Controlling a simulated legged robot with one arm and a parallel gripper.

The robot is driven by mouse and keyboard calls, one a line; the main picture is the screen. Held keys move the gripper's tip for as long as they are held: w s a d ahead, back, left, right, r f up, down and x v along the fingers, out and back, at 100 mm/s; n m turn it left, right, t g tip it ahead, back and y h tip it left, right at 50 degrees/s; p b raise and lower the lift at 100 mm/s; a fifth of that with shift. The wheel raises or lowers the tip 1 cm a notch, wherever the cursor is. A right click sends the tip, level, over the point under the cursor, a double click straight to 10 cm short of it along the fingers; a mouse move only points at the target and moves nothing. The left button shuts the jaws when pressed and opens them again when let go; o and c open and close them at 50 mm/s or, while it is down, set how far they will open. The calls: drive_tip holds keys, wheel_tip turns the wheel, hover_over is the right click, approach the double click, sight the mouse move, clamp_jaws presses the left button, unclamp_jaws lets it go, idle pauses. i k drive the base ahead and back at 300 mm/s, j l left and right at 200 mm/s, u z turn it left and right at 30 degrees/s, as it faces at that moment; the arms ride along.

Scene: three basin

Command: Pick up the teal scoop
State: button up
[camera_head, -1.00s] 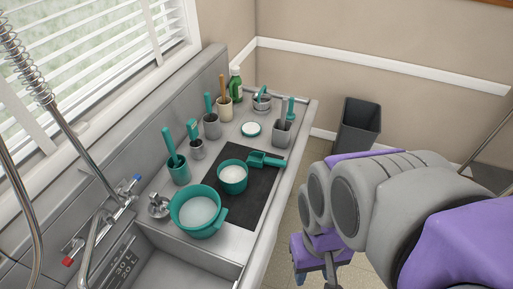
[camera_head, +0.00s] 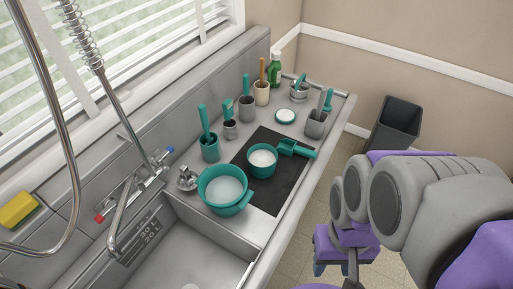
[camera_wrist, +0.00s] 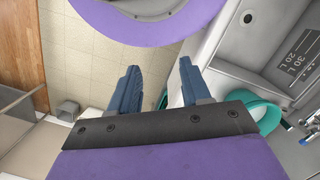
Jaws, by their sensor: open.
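The teal scoop (camera_head: 294,149) lies on the black mat (camera_head: 280,187), beside a small teal bowl (camera_head: 262,163) with white contents. Its handle points right, toward the counter's front edge. My gripper (camera_head: 332,268) hangs over the floor, right of and apart from the counter, nearer the camera than the scoop. In the wrist view my gripper (camera_wrist: 158,82) shows two blue fingers wide apart with nothing between them. I cannot make out the scoop in the wrist view.
A large teal pot (camera_head: 224,190) stands at the mat's near-left edge, by the sink (camera_head: 190,255). Several cups with tools line the back. A grey cup (camera_head: 316,123) stands beyond the scoop. A dark bin (camera_head: 396,124) is on the floor. A faucet (camera_head: 125,210) rises at left.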

sight(286, 146)
drive_tip(key=i+l+u, duration=0.1)
drive_tip(key=l+u, duration=1.25)
drive_tip(key=l, duration=0.15)
